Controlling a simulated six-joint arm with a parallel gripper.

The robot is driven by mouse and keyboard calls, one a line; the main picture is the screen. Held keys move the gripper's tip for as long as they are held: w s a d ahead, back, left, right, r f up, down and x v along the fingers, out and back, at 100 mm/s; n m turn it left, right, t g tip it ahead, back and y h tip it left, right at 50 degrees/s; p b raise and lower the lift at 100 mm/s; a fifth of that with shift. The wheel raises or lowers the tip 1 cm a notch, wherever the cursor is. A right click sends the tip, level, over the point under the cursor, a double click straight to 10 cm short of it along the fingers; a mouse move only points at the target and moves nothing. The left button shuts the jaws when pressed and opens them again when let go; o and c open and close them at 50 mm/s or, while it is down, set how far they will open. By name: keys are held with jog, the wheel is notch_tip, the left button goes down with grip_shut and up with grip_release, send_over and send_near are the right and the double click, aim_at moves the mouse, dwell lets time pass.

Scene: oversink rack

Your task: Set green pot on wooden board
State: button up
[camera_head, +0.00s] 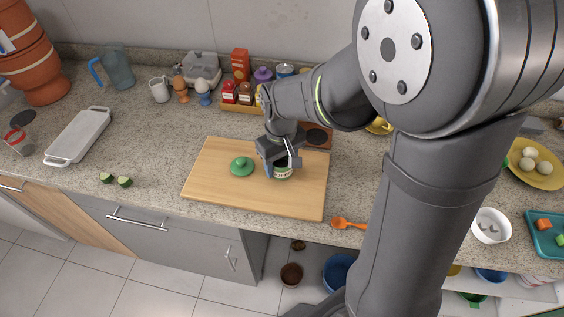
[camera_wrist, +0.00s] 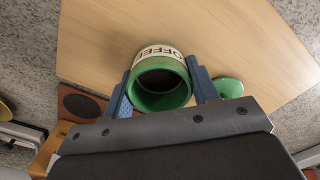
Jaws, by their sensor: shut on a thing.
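The green pot (camera_wrist: 160,84) has a cream band with dark lettering that reads like "COFFEE", and its open top faces the wrist camera. My gripper (camera_wrist: 160,88) is shut on the pot, with one blue finger on each side of it. In the head view my gripper (camera_head: 281,164) is over the wooden board (camera_head: 225,195), and the pot (camera_head: 283,174) shows partly below it. I cannot tell whether the pot's base touches the board. A green lid (camera_head: 242,166) with a knob lies on the board left of the pot; it also shows in the wrist view (camera_wrist: 229,88).
Spice jars (camera_head: 238,94) in a wooden rack stand behind the board. An orange spoon (camera_head: 348,223) lies near the counter edge, right of the board. Cucumber pieces (camera_head: 116,179) and a white tray (camera_head: 78,138) are to the left. The board's left part is clear.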

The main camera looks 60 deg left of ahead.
jog(key=shift+f, duration=0.3)
jog(key=shift+f, duration=0.15)
jog(key=o, duration=1.2)
notch_tip(320, 180, up, 12)
jog(key=shift+r, duration=0.2)
jog(key=shift+f, duration=0.15)
notch_tip(320, 180, down, 12)
jog(key=shift+r, duration=1.85)
